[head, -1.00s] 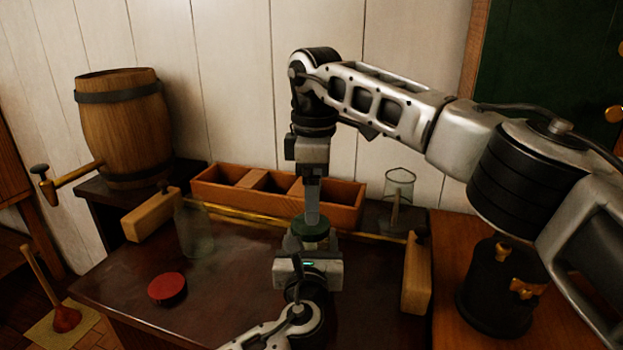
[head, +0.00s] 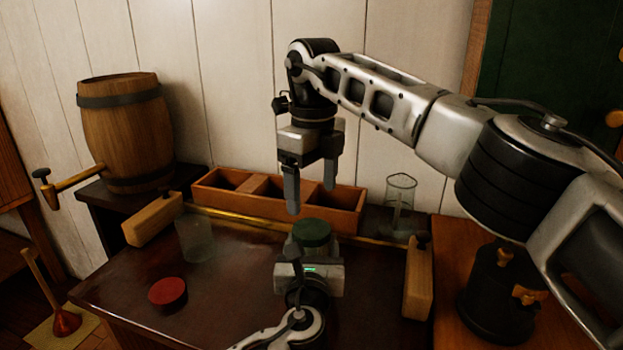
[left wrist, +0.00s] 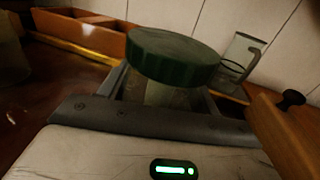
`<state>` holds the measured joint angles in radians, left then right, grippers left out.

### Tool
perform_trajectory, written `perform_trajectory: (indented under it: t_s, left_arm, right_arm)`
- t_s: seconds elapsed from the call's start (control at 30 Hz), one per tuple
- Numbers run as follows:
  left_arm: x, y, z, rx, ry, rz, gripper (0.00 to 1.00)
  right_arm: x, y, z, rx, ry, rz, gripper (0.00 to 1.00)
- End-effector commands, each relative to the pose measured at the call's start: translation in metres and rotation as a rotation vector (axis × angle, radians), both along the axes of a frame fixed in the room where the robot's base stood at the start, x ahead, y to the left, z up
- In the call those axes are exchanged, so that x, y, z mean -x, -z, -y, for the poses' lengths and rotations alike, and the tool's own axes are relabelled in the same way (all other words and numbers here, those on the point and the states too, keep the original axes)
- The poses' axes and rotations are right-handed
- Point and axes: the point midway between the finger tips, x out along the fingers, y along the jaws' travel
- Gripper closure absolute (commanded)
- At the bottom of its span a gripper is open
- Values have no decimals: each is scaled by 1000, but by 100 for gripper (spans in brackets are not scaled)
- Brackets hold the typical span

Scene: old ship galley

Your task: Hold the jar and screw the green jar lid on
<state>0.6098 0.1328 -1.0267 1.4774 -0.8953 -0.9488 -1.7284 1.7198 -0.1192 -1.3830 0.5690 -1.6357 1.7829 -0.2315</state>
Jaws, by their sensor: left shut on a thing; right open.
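The green jar lid (head: 311,232) sits on top of the jar, and it shows large in the left wrist view (left wrist: 172,58). The glass jar (left wrist: 168,95) is partly visible below the lid, between the fingers of my left gripper (head: 308,262), which is shut on it. In the head view the jar is mostly hidden behind that gripper. From these views I cannot tell how tightly the lid is seated. My right gripper (head: 313,200) is open and empty, fingers pointing down, above the lid and apart from it.
A red lid (head: 168,291) and an empty glass jar (head: 195,238) are on the dark table's left. A divided wooden box (head: 230,199) stands behind. A glass vessel (head: 400,205) stands at back right. Wooden blocks (head: 153,219) (head: 418,280) flank the table.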

Motion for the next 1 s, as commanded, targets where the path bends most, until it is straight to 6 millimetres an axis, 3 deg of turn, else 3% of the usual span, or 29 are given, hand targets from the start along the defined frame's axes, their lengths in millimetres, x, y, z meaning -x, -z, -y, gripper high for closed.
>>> perform_trajectory:
  t_s: [0.3, 0.5, 0.7, 1.0]
  left_arm:
    - [0, 1, 0, -1, 0, -2, 100]
    - [0, 1, 0, -1, 0, -2, 100]
    - [0, 1, 0, -1, 0, -1, 100]
    - [0, 1, 0, -1, 0, -1, 100]
  right_arm:
    - [0, -6, -1, 3, -819, -1, 21]
    - [0, -9, -2, 3, -1243, -1, 21]
    - [0, -10, -2, 4, -1466, -2, 21]
    - [0, -10, -2, 4, -1511, -2, 21]
